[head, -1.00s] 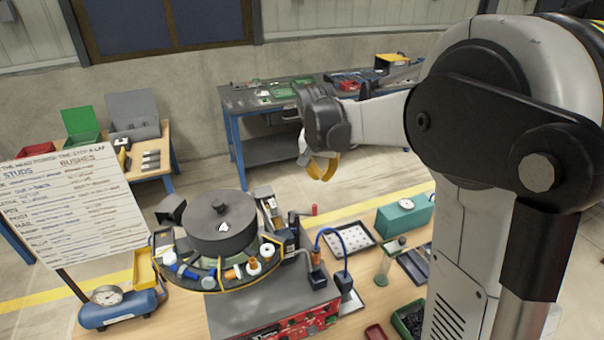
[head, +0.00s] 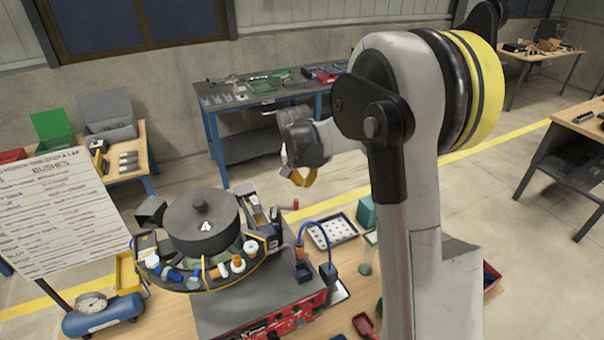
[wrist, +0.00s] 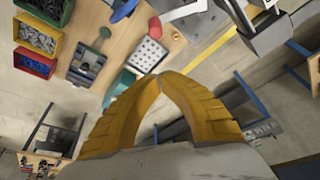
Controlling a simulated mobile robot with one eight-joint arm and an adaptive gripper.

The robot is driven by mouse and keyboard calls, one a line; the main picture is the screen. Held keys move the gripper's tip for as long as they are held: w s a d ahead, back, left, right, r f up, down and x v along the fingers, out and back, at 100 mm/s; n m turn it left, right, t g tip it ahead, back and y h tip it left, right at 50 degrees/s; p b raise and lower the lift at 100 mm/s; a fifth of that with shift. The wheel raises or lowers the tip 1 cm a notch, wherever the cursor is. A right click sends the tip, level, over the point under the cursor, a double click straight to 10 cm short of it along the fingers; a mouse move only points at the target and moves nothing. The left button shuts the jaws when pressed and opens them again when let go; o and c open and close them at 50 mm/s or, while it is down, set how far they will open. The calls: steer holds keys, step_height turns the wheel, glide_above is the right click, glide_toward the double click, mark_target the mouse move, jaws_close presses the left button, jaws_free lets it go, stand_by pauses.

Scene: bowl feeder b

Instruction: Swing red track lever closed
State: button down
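The bowl feeder's dark round bowl (head: 203,225) stands on the bench, marked 4. A small red handle (head: 296,203), seemingly the track lever, shows behind and right of the bowl. Its arm and exact angle are too small to tell, and I cannot pick it out surely in the wrist view. My gripper (head: 299,180) is above and behind the red handle, apart from it. In the wrist view, the yellow fingers (wrist: 159,77) meet at their tips with nothing between them.
A blue hose (head: 318,225) arches right of the feeder. A dotted white tray (head: 332,232) and a teal box (head: 367,213) lie farther right. A written board (head: 60,205) and blue air tank (head: 103,317) stand left. A blue-legged table (head: 262,100) is behind.

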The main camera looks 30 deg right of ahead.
mark_target(285, 208)
steer(key=shift+s+a+f+p, duration=0.3)
steer(key=shift+s+a+f, duration=0.7)
steer(key=shift+s+f, duration=0.25)
steer(key=shift+s+a+m+b, duration=0.15)
steer(key=shift+s+m+b, duration=0.3)
steer(key=shift+m, duration=0.25)
steer(key=s+a+m+g+h+b, duration=0.1)
steer(key=s+a+m+b, duration=0.3)
steer(key=m, duration=0.4)
steer(key=shift+s+a+g, duration=0.5)
steer(key=shift+a+g, duration=0.1)
steer(key=shift+g, duration=0.3)
steer(key=shift+b, duration=0.3)
